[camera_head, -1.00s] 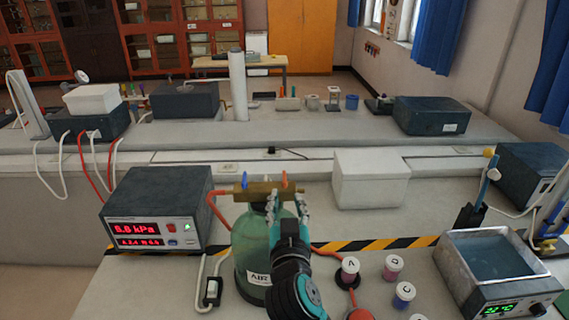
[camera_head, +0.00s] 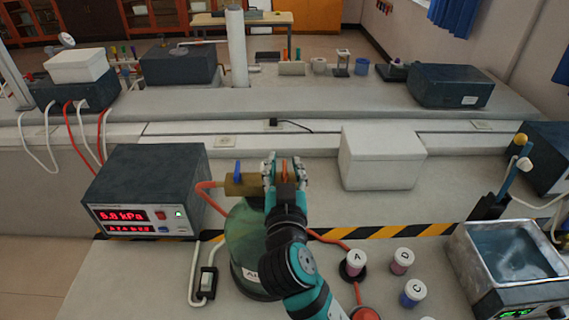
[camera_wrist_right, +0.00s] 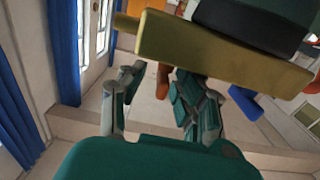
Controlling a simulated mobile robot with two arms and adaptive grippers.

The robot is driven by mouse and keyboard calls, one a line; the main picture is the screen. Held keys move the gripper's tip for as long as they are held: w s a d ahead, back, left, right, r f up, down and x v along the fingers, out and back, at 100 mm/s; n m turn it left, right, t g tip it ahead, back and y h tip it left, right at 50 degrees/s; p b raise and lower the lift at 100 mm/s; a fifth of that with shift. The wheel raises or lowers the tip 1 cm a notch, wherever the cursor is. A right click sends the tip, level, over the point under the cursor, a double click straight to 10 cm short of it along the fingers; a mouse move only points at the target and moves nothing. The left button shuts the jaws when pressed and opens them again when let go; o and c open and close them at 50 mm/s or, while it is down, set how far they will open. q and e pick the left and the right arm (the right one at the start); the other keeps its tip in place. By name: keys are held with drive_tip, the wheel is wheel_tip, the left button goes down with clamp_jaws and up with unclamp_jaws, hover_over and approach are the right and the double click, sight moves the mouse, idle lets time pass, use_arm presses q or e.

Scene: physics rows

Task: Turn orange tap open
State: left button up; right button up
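The orange tap (camera_head: 284,169) is a small upright lever on the right part of a brass manifold (camera_head: 240,188), above a green bottle (camera_head: 243,235). A blue tap (camera_head: 238,171) stands on the manifold's left part. My right gripper (camera_head: 285,166) is at the orange tap, one finger on each side, partly hiding it. In the right wrist view, the orange tap (camera_wrist_right: 162,82) lies between the two separated fingers (camera_wrist_right: 160,80), with visible gaps. The brass manifold (camera_wrist_right: 220,52) crosses above, and the blue tap (camera_wrist_right: 244,102) is beyond one finger. My left gripper is not in view.
A pressure box (camera_head: 145,195) with red digits stands left of the bottle. A white box (camera_head: 381,158) is behind at right. Several lidded jars, including jar A (camera_head: 353,264), and a water bath (camera_head: 510,262) stand at right. A red hose (camera_head: 205,197) runs from the manifold.

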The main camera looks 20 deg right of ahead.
drive_tip(key=c, duration=0.3)
clamp_jaws()
